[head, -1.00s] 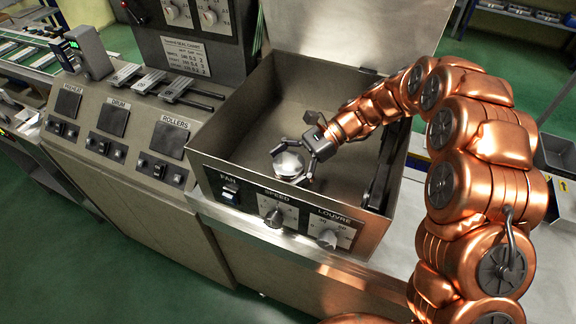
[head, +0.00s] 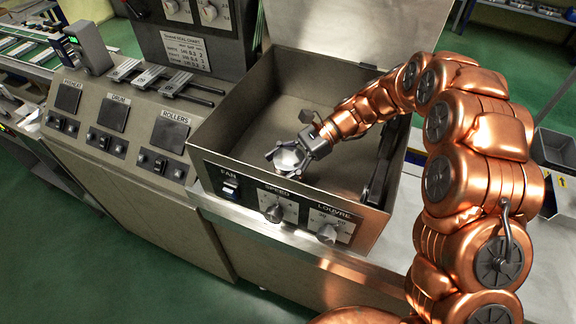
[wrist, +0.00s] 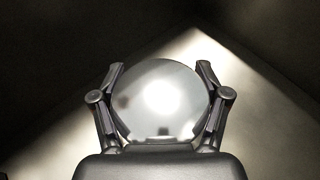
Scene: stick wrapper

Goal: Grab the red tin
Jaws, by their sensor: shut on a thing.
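A round tin (head: 287,157) with a shiny silver top is inside the open metal box, near its front left wall; no red shows on it in either view. My gripper (head: 284,153) is around the tin, with one finger on each side. In the wrist view the tin's pale disc top (wrist: 160,98) lies between the two fingers of my gripper (wrist: 160,80), which is shut on it. The tin's sides and underside are hidden.
The open box (head: 240,103) has upright walls around the tin and a raised lid (head: 360,25) behind. Its front panel carries the FAN switch (head: 229,187), the SPEED knob (head: 273,212) and the LOUVRE knob (head: 327,233). The box floor behind the tin is clear.

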